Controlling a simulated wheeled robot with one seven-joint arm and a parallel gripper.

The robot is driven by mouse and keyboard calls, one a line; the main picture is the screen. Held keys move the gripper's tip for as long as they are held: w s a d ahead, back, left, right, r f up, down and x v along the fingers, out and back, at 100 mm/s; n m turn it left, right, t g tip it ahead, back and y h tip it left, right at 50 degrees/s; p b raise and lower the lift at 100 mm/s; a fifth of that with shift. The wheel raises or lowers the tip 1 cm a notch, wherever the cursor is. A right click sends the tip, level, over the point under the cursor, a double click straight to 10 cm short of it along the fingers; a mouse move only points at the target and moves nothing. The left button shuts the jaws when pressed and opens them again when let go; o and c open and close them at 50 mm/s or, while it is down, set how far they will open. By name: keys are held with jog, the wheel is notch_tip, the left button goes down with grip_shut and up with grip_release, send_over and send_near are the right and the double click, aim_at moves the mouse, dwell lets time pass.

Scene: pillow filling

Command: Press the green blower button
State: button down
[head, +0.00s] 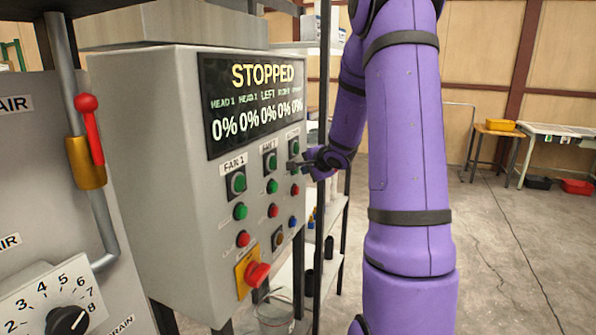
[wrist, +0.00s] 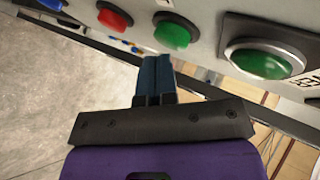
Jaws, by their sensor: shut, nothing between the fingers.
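My gripper (head: 292,164) is shut and empty, in front of the panel just below that button. In the wrist view its fingertips (wrist: 156,62) point toward the panel, left of the large button and near a smaller green button (wrist: 176,33).
The display (head: 257,103) reads STOPPED and 0% values. Fan 1 (head: 236,183) and Fan 2 buttons (head: 270,162) are to the left. A red emergency knob (head: 257,274) sits low on the panel. A red button (wrist: 114,18) is near the fingers. Open floor lies at right.

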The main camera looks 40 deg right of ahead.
jog(key=shift+w+a, duration=0.15)
jog(key=shift+w, duration=0.3)
dwell(0.4)
jog(key=shift+s, duration=0.15)
jog(key=shift+s+d, duration=0.35)
jog(key=shift+s, duration=0.4)
jog(key=shift+s+d, duration=0.3)
jog(key=shift+s, duration=0.45)
jog(key=shift+s+d, duration=0.35)
jog(key=shift+s, duration=0.45)
jog(key=shift+s+d, duration=0.3)
jog(key=shift+s, duration=0.45)
jog(key=shift+s, duration=0.1)
